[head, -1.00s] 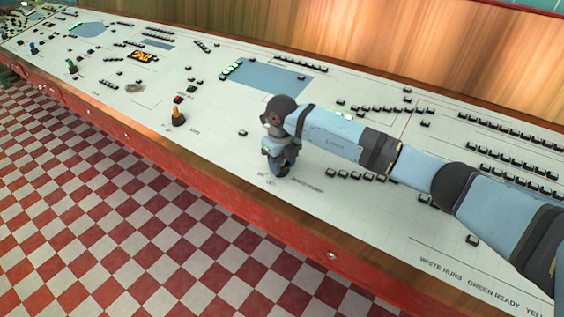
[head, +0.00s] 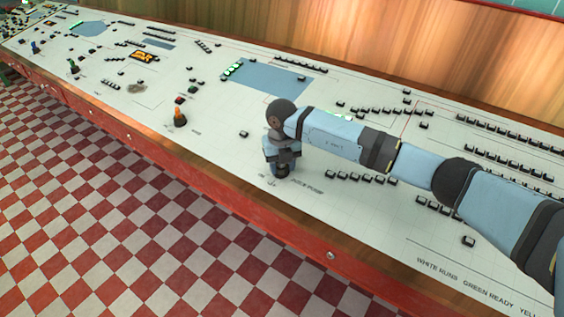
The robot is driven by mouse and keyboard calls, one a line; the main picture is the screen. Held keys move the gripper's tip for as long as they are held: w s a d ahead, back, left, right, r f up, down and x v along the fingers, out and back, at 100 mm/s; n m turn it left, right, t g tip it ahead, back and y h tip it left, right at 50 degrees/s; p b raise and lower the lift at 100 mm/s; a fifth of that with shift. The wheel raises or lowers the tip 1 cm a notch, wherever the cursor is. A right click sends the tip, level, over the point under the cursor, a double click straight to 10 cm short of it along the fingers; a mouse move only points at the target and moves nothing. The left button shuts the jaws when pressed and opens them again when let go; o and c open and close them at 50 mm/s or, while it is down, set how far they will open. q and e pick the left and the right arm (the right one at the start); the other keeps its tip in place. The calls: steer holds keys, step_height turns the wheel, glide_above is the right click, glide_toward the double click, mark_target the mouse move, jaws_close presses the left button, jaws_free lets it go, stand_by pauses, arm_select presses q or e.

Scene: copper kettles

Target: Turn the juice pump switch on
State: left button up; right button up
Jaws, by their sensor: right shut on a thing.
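My right arm comes in from the right over the pale control panel (head: 225,165). My right gripper (head: 281,174) points down at the panel, beside the printed label "JUICE PUMP" (head: 307,186). It is shut on the juice pump switch, which the fingers and wrist hide almost wholly. I cannot make out which way the switch is turned. Small marks are printed on the panel just in front of the gripper. My left gripper is not in view.
An orange-tipped knob (head: 180,117) stands to the left, with red and green buttons behind it. Rows of black buttons (head: 355,178) lie to the right of the gripper. The wooden front edge (head: 330,238) runs close in front. A wooden wall (head: 400,55) stands behind.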

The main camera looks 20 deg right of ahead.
steer(key=shift+r+m+p, duration=0.15)
steer(key=shift+m+p, duration=0.35)
steer(key=shift+m, duration=0.7)
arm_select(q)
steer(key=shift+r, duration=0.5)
arm_select(e)
steer(key=shift+m, duration=0.5)
arm_select(q)
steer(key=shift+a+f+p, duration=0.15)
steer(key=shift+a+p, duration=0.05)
steer(key=shift+p, duration=0.15)
arm_select(e)
steer(key=shift+w+m, duration=0.1)
steer(key=shift+m, duration=0.3)
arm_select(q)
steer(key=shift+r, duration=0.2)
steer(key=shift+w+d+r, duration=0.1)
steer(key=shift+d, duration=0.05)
arm_select(e)
steer(key=o, duration=0.7)
steer(key=shift+a, duration=0.1)
steer(key=shift+c, duration=0.2)
step_height(320, 180, up, 14)
